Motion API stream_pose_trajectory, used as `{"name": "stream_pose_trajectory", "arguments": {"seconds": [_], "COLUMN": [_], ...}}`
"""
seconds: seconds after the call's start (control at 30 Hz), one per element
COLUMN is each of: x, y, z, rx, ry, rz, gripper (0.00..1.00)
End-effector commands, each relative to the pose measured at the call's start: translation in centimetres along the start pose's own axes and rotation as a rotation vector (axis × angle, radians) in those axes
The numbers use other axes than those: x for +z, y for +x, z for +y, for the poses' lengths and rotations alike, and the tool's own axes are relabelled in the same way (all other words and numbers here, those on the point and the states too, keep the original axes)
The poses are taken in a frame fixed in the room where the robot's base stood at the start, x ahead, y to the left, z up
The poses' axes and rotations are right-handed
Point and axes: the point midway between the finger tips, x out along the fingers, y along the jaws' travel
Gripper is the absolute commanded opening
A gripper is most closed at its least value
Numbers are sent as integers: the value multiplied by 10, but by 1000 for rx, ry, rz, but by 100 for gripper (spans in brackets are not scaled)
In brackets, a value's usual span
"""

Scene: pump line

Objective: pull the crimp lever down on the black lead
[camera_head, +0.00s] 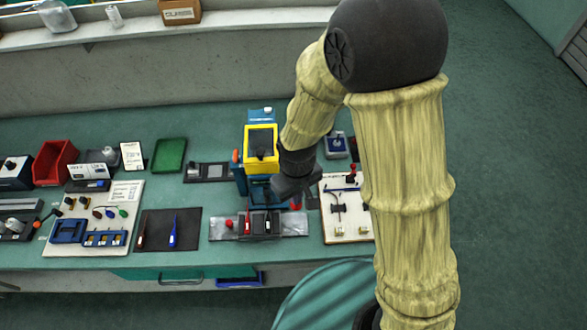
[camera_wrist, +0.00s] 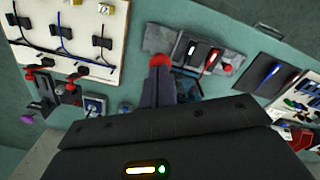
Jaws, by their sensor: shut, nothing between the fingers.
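A grey crimp fixture (camera_head: 292,229) lies on the bench below and left of my arm. Its two dark holders carry a red-marked lead (camera_head: 247,222) and a black lead (camera_head: 268,223). A red lever knob (camera_head: 296,206) stands at its right end, beside the black lead; it also shows in the wrist view (camera_wrist: 160,60). A second red knob (camera_head: 228,223) is at the left end. My gripper (camera_head: 290,190) is shut and empty, pointing down just above the right knob. In the wrist view its fingers (camera_wrist: 158,88) appear close to that knob; contact cannot be told.
A yellow and blue device (camera_head: 260,140) stands behind the fixture. A pale board (camera_head: 333,230) with wires and red-handled clamps is to the right. A dark mat (camera_head: 155,240) with two pen-like tools lies left. Part of the bench behind is bare.

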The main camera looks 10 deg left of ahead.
Motion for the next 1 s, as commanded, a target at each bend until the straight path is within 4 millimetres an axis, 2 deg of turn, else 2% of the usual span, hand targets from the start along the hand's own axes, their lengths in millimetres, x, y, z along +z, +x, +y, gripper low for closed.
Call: {"name": "stream_pose_trajectory", "arguments": {"seconds": [0.13, 0.53, 0.83, 1.0], "x": [1, 1, 1, 1], "y": [11, 13, 29, 32], "z": [-1, -1, -1, -1], "rx": [0, 0, 0, 0], "ry": [0, 0, 1, 1], "rz": [-1, 0, 0, 2], "gripper": [0, 0, 0, 0]}}
